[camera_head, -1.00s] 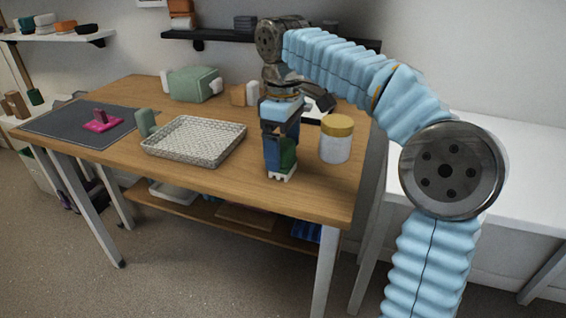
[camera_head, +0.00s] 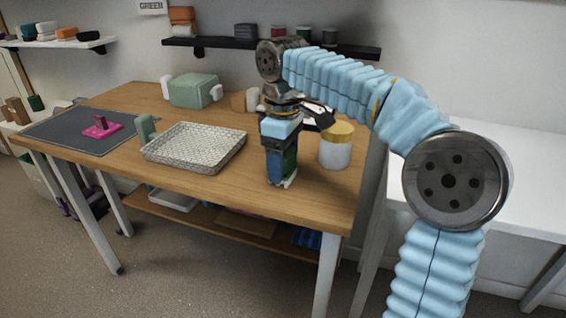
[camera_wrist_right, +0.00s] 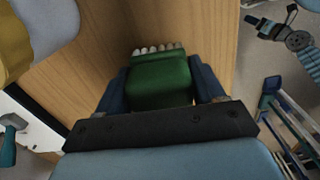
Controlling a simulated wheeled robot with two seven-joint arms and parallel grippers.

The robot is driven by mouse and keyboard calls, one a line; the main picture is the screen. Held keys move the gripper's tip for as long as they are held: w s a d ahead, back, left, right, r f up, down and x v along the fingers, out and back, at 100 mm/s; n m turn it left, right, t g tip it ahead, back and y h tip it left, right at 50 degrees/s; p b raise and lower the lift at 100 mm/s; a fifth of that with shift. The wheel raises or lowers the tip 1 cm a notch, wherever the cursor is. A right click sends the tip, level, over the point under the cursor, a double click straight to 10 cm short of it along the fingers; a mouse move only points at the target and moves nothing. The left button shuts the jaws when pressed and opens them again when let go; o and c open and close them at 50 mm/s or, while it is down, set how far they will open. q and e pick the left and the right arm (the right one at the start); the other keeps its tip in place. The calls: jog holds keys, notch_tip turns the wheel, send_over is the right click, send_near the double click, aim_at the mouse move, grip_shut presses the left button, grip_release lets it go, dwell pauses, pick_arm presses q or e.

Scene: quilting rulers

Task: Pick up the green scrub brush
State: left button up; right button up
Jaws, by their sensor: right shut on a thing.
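The green scrub brush (camera_wrist_right: 160,80) with pale bristles is between the two fingers of my right gripper (camera_wrist_right: 160,92) in the right wrist view. The fingers are shut on it from both sides. In the head view my right gripper (camera_head: 281,170) points down over the right part of the wooden table (camera_head: 230,190). The brush is mostly hidden there behind the fingers, with its pale bristles at the bottom near the tabletop. I cannot tell whether the bristles touch the wood. My left gripper is not in view.
A woven tray (camera_head: 195,147) lies left of the gripper. A jar with a yellow lid (camera_head: 336,147) stands close on the right. A green cylinder (camera_head: 146,128), a dark mat (camera_head: 75,132) with a pink piece (camera_head: 101,127) and a green box (camera_head: 193,90) are farther off.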

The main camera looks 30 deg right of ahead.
jog(key=shift+r, duration=0.55)
jog(key=s+a+r+p, duration=0.3)
jog(key=a+r, duration=0.9)
jog(key=a, duration=0.1)
jog(key=shift+a, duration=0.35)
jog(key=o, duration=0.6)
jog(key=shift+c, duration=0.2)
jog(key=c, duration=0.4)
jog(key=shift+r+p, duration=0.1)
jog(key=shift+p, duration=0.3)
